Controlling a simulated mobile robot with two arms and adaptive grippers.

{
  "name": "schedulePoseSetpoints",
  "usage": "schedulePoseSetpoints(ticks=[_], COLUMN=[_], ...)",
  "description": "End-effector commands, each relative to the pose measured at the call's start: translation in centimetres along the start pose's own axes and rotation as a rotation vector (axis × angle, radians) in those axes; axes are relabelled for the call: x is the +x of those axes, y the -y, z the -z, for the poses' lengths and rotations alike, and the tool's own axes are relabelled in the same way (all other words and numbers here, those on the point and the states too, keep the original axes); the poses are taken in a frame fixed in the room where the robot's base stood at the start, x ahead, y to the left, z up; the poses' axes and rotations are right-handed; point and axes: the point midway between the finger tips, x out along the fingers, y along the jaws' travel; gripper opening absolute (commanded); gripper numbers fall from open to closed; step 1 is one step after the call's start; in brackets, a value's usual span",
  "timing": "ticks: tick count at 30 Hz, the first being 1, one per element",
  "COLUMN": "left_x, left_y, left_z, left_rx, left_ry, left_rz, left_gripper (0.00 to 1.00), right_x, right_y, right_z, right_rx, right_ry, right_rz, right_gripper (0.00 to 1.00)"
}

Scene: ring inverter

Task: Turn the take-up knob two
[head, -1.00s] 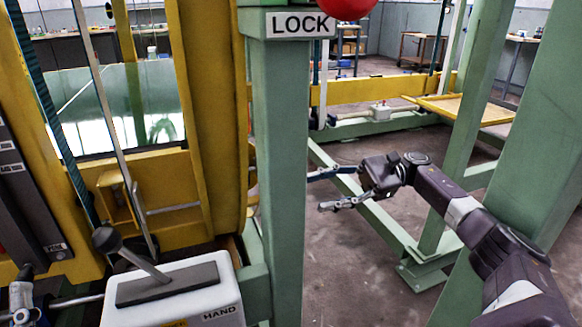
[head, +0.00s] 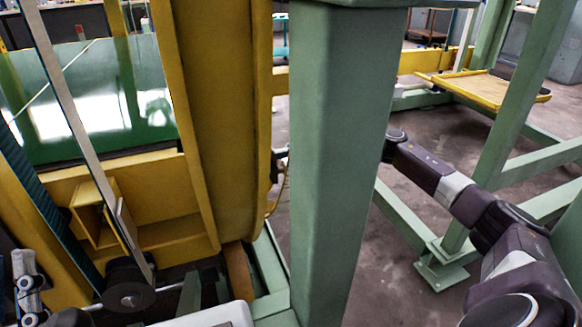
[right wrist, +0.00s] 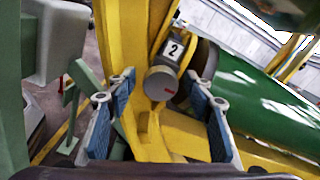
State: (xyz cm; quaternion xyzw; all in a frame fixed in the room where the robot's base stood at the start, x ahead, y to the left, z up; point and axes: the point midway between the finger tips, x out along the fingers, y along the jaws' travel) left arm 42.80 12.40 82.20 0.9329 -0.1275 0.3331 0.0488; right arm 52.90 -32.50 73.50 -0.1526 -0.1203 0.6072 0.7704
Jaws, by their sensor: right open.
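In the head view the green post hides most of my right gripper and the knob. Silver parts, seemingly of my left gripper (head: 27,285), show at the lower left; their opening is unclear.
The thick green post (head: 342,170) stands between the head camera and my right gripper. The yellow frame (head: 215,120) is left of it. A white box (head: 215,316) lies at the bottom. Green beams (head: 410,225) cross the floor at right, with a yellow tray (head: 480,88) behind.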

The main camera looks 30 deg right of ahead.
Motion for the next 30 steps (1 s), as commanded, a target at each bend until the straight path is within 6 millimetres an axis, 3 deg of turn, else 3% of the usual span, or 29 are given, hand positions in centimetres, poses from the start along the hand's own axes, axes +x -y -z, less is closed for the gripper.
schedulePoseSetpoints(ticks=[4, 15, 30], left_x=[0.01, 0.00, -0.10], left_y=[0.00, 0.02, -0.01], left_z=[0.00, 0.00, 0.49], left_rx=[0.000, 0.001, 0.000], left_ry=[0.000, 0.000, -0.025], left_rz=[0.000, 0.000, 0.000], left_gripper=[0.18, 0.18, 0.18], right_x=[-0.01, -0.04, -0.07], right_y=[0.00, 0.00, 0.01], right_z=[0.00, 0.00, 0.01], right_rx=[0.000, 0.000, 0.146], right_ry=[0.000, 0.000, 0.000], right_rz=[0.000, 0.000, 0.000], right_gripper=[0.45, 0.05, 0.05])
